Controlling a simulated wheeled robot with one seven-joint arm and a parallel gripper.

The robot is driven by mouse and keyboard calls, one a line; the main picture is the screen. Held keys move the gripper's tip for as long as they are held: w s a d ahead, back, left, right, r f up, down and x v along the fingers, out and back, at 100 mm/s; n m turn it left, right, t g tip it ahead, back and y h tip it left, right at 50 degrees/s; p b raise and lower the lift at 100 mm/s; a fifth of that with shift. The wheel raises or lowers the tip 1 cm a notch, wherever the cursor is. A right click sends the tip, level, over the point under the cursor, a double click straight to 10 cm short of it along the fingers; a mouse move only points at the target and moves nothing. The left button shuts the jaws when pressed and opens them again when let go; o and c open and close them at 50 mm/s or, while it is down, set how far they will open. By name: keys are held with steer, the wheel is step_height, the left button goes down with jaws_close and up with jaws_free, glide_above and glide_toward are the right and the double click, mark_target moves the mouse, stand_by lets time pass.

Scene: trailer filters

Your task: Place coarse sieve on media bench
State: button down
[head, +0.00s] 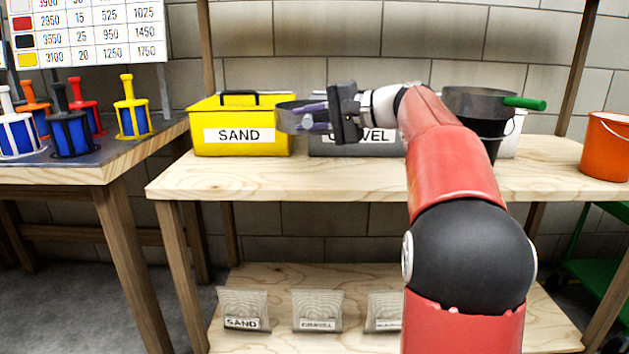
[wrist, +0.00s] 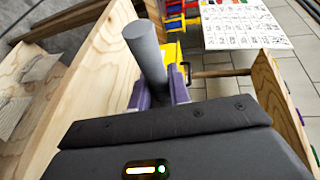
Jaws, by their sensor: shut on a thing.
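My gripper (head: 309,118) is shut on the grey handle (wrist: 147,55) of a dark grey sieve (head: 286,117). The purple fingers (wrist: 160,95) clasp the handle from both sides in the wrist view, where the sieve's bowl does not show. In the head view the sieve overlaps the gap between the sand and gravel boxes. It appears raised above the media bench (head: 300,178), a pale wooden table. Its mesh is too small to read as coarse or fine. Another dark sieve (head: 470,99) with a green handle (head: 524,103) sits over a black bucket (head: 488,132).
A yellow SAND box (head: 205,119) and a grey GRAVEL box (head: 330,152) stand on the bench. An orange bucket (head: 606,148) is at its right end. Several bags lie on the lower shelf (head: 275,275). A left table (head: 70,172) holds several filters. The bench's front strip is clear.

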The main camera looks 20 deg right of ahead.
step_height(320, 180, down, 11)
steer(key=b, duration=0.2)
steer(key=shift+f, duration=0.2)
steer(key=shift+f+b, duration=0.15)
steer(key=shift+b, duration=0.15)
steer(key=c, duration=1.3)
jaws_free()
